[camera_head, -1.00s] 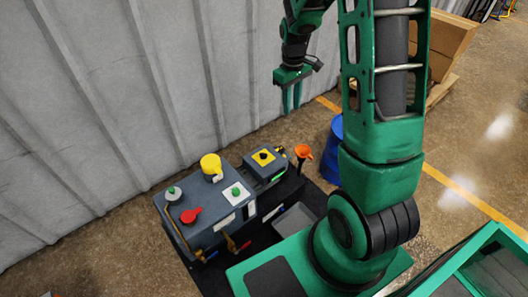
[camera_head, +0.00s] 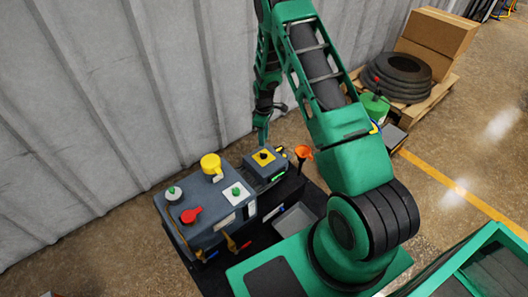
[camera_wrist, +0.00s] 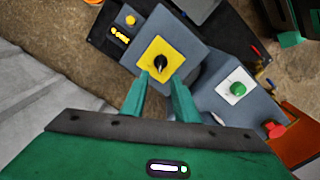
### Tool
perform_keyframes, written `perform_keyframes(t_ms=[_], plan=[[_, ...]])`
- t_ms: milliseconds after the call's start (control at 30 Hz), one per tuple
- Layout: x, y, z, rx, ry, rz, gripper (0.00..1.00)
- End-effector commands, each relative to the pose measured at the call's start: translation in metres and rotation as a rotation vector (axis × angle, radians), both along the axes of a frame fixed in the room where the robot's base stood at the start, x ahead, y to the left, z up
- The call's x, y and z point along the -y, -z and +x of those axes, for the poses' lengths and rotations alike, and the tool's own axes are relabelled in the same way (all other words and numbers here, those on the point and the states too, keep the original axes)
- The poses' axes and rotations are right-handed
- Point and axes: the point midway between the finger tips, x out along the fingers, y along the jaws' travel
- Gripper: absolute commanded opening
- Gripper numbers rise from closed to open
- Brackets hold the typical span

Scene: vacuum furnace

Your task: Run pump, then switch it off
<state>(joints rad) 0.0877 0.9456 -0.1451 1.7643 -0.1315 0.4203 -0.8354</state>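A grey machine (camera_head: 200,200) stands on a black base by the wall. Its smaller box (camera_head: 265,168) carries a black rotary knob (camera_head: 263,155) on a yellow plate. That knob also shows in the wrist view (camera_wrist: 160,64). The larger box carries a green button (camera_head: 236,191) on a white plate, a red handle (camera_head: 191,215) and a yellow cap (camera_head: 211,164). My gripper (camera_head: 263,138) points down just above the smaller box. In the wrist view, my gripper (camera_wrist: 160,79) has its green fingers apart, with the knob beyond the gap. I cannot tell if they touch it.
A corrugated wall (camera_head: 110,100) runs close behind the machine. Open floor (camera_head: 470,150) lies to the right.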

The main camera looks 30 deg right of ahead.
Motion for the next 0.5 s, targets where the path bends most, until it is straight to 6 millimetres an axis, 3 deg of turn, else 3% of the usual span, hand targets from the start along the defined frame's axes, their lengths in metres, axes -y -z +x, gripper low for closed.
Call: perform_keyframes(t_ms=[300,500], plan=[[0.000,0.057,-0.001,-0.003,0.002,0.001,0.27],[0.000,0.081,-0.001,-0.001,0.002,0.000,0.27]])
